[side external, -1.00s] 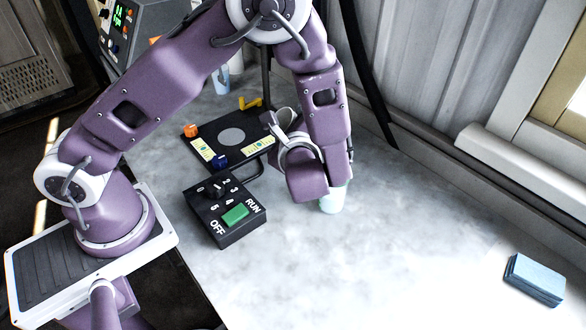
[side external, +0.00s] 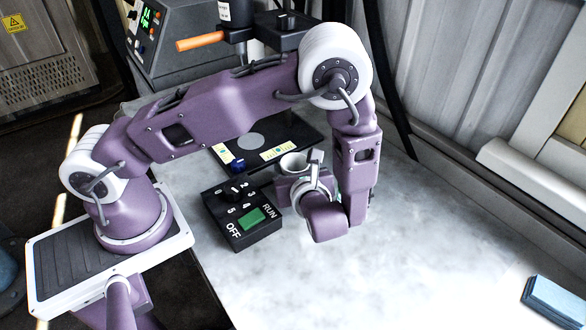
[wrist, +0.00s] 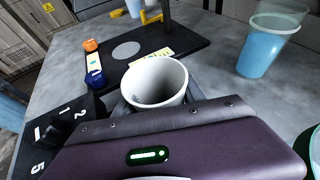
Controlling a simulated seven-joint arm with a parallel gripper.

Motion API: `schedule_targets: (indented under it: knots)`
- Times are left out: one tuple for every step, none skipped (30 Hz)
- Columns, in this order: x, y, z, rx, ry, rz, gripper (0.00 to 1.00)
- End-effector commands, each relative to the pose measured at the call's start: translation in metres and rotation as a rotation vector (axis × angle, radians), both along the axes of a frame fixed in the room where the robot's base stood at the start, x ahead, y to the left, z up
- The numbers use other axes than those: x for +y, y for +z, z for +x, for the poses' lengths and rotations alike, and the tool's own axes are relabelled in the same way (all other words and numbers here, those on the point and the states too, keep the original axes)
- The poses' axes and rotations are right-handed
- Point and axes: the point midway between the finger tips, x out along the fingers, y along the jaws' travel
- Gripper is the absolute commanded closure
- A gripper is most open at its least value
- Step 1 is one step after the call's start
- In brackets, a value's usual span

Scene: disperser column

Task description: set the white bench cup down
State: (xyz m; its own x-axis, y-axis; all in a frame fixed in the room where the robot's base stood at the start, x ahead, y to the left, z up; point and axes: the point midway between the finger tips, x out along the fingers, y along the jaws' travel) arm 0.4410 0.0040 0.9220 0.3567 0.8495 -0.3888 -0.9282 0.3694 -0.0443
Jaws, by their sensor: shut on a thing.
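The white bench cup (wrist: 157,82) shows upright and open-topped in the wrist view, with its mouth facing up. In the side view the cup (side external: 292,164) is just in front of the black base plate (side external: 298,131), to the right of the control box. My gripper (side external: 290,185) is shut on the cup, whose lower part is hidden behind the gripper. I cannot tell whether its bottom touches the bench. The plate also shows beyond the cup in the wrist view (wrist: 190,42), bearing a grey disc and yellow labels.
The black control box (side external: 242,218) with a green RUN button stands close left of my gripper. A light blue cup (wrist: 262,50) stands to the right in the wrist view. A blue block (side external: 553,298) lies far right. The bench front right is clear.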

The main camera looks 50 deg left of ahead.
Motion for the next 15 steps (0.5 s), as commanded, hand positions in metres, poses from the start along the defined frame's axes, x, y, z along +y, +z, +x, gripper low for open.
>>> schedule_targets:
  knots:
    - [-0.0001, 0.0, 0.0002, -0.001, 0.0, 0.0, 0.95]
    - [-0.0001, 0.0002, 0.0002, -0.001, 0.0, 0.0, 0.95]
    - [0.0, 0.0004, 0.0003, -0.001, 0.0, 0.0, 0.95]
    - [-0.0001, 0.0005, 0.0002, -0.001, 0.0, 0.0, 0.95]
    - [-0.0001, 0.0006, 0.0003, -0.001, 0.0, 0.0, 0.95]
    - [0.0, 0.0002, 0.0002, -0.001, 0.0, 0.0, 0.95]
    - [-0.0001, -0.0005, 0.0002, -0.001, 0.0, 0.0, 0.95]
    - [-0.0001, -0.0014, 0.0002, -0.001, 0.0, 0.0, 0.95]
    - [-0.0001, -0.0026, 0.0003, -0.001, 0.0, 0.0, 0.95]
    - [-0.0003, -0.0023, 0.0003, -0.001, -0.001, 0.0, 0.46]
    - [-0.0002, -0.0022, 0.0003, -0.001, -0.001, 0.0, 0.4]
    - [-0.0002, -0.0021, 0.0004, -0.001, 0.0, 0.0, 0.32]
    - [-0.0002, -0.0021, 0.0004, -0.001, 0.0, 0.0, 0.3]
    - [-0.0002, -0.0021, 0.0004, -0.001, 0.0, 0.0, 0.3]
    - [-0.0001, -0.0021, 0.0003, -0.001, 0.0, 0.0, 0.3]
